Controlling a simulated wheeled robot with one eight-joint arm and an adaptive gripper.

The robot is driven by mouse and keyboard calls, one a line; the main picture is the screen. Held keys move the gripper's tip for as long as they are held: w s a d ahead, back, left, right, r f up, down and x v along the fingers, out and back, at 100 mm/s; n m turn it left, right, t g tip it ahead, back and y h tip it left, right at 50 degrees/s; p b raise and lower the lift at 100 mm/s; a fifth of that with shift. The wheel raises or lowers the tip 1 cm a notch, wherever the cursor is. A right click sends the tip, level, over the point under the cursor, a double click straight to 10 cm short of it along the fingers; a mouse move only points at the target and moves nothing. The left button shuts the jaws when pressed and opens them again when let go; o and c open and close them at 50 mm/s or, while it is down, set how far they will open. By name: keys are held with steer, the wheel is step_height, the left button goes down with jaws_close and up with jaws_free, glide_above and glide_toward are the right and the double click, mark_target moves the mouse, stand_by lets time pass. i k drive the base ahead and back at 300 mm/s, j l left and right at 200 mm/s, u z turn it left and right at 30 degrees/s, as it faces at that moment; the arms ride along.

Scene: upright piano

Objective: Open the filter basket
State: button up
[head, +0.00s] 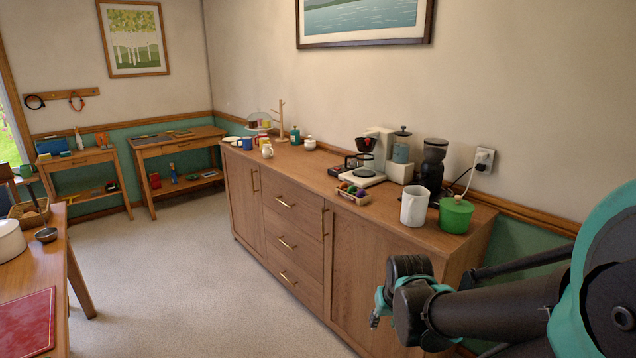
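A white coffee maker (380,148) stands on the wooden sideboard (345,235) near the wall. Its dark filter basket (366,145) with a reddish part is at the upper front, above the glass carafe (358,163). The basket is small in view, and I cannot tell whether it is open or shut. My gripper (376,318) is at the lower right, in front of the sideboard and well apart from the coffee maker. Its fingers are mostly hidden by the arm's end, so their opening cannot be told.
A small box of colourful items (353,193) sits in front of the coffee maker. Open floor (190,285) lies left of the sideboard. A table (45,262) stands at the left.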

mark_target(364, 144)
steer(key=i+j+z, duration=0.25)
steer(key=i+j, duration=0.25)
steer(key=i+j+z, duration=0.3)
steer(key=i+j, duration=0.35)
